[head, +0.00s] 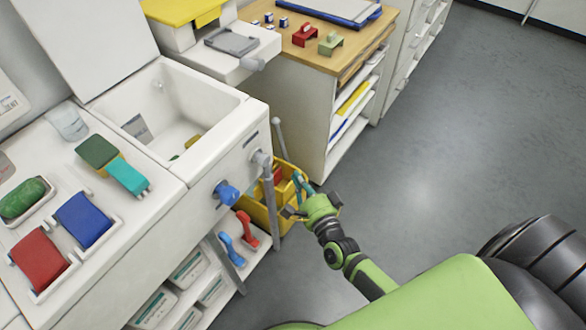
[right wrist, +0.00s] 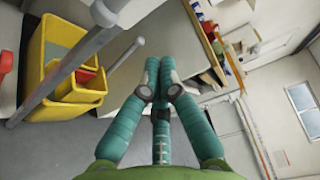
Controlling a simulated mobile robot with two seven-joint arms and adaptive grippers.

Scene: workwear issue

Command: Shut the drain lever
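A white sink (head: 205,100) has a blue handle (head: 228,193) low on its front panel. To the handle's right, a grey fitting with a pipe (head: 270,195) runs down; a grey pole also crosses the right wrist view (right wrist: 75,70). A short grey rod with a rounded end (head: 280,138) rises at the yellow bucket; it also shows in the right wrist view (right wrist: 126,56). I cannot tell which of these is the drain lever. My right gripper (head: 297,177) is near the bucket, right of the pipe, its teal fingertips together (right wrist: 160,64) with nothing visible between them. My left gripper is out of view.
The yellow bucket (head: 258,215), with red inside, stands on the floor between sink and wooden-topped bench (head: 320,62); it fills the left of the right wrist view (right wrist: 50,45). Red and blue-handled items (head: 246,232) are at the shelf below the sink. Floor (head: 440,160) to the right is clear.

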